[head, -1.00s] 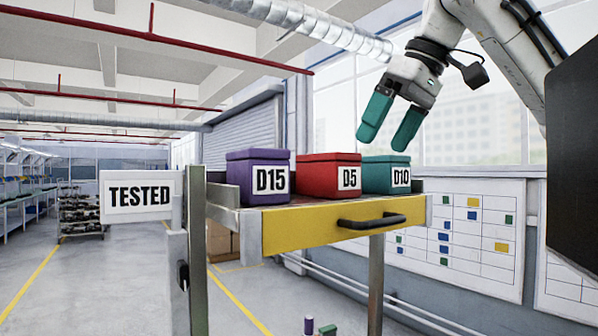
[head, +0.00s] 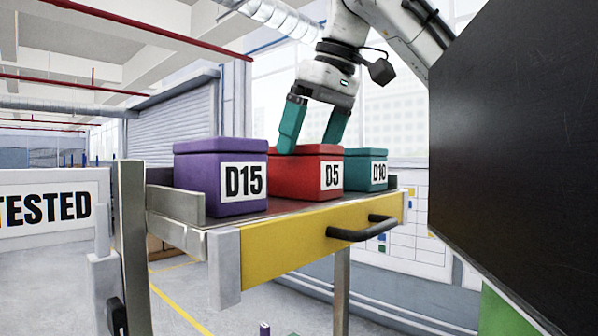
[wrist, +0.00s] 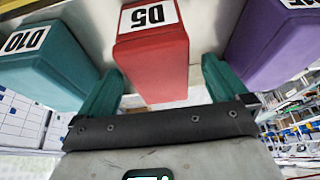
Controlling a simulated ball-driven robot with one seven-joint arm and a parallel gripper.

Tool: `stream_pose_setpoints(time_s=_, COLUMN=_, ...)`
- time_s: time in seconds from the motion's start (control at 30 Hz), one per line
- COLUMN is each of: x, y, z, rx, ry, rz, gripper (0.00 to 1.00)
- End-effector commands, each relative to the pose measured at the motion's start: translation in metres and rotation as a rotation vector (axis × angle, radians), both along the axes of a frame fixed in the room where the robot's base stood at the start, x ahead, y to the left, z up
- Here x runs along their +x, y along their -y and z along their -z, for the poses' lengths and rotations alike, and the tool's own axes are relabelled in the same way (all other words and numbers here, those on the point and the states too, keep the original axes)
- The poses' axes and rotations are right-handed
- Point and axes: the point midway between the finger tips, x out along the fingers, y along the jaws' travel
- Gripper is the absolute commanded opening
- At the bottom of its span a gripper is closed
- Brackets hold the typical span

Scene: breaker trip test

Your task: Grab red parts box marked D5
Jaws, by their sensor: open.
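The red parts box marked D5 (head: 298,172) sits on a shelf between two other boxes. It also shows in the wrist view (wrist: 155,55), between my fingers in the picture. My gripper (head: 307,148) is open, with teal fingers pointing down at the top of the red box in the head view. In the wrist view my gripper (wrist: 160,85) has one finger on each side of the red box. I cannot tell whether the fingers touch it. The far side of the box is hidden in the head view.
A purple box marked D15 (head: 215,178) stands left of the red box, and a teal box marked D10 (head: 367,170) stands right. The shelf has a yellow front (head: 310,240) with a black handle (head: 361,230). A TESTED sign (head: 45,208) is at left. A dark panel (head: 515,140) fills the right.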

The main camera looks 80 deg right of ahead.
Motion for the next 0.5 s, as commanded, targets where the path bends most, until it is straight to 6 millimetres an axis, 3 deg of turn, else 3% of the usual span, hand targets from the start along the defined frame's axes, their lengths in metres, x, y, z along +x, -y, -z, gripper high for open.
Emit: stream_pose_setpoints(time_s=0.5, x=0.021, y=0.015, z=0.046, rx=0.001, ry=0.000, rz=0.002, gripper=1.00)
